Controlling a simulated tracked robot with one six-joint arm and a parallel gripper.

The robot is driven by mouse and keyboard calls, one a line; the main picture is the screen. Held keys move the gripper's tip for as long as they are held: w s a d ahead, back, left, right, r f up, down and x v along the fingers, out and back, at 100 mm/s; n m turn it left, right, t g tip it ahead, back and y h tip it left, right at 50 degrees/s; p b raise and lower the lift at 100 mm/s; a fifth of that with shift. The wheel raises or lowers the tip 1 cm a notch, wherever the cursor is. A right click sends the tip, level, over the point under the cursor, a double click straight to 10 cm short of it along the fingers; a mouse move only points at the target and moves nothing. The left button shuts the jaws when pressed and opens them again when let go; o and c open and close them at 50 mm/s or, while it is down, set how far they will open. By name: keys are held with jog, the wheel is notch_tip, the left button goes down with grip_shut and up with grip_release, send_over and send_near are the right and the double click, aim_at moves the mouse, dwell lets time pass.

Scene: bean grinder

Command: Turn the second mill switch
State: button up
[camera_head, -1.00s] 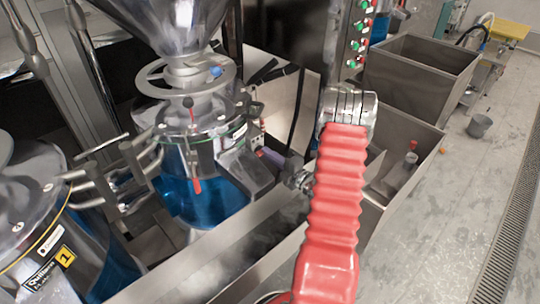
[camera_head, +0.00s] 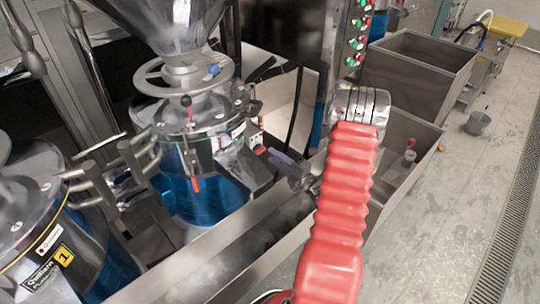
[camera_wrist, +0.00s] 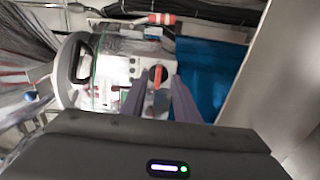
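The mill (camera_head: 205,125) is a steel body with a hopper above and a blue lower part. Its switch (camera_wrist: 158,76), a red-orange lever on a dark round base, sits on a pale panel in the wrist view. My gripper (camera_wrist: 155,93) is open, its two purple-grey fingers apart. In the picture the switch shows between the fingertips; I cannot tell whether they touch it. In the head view my gripper (camera_head: 277,157) is beside the mill's right side, where the switch is too small to make out clearly.
Another mill (camera_head: 45,235), with a yellow label "1", stands at lower left. A metal trough edge (camera_head: 225,245) runs below my gripper. A control panel (camera_head: 357,40) with red and green buttons is behind my arm. Open steel bins (camera_head: 420,70) stand at right; the floor beyond is mostly clear.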

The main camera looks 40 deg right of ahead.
jog(key=s, duration=1)
jog(key=shift+d, duration=0.15)
jog(key=shift+s, duration=0.15)
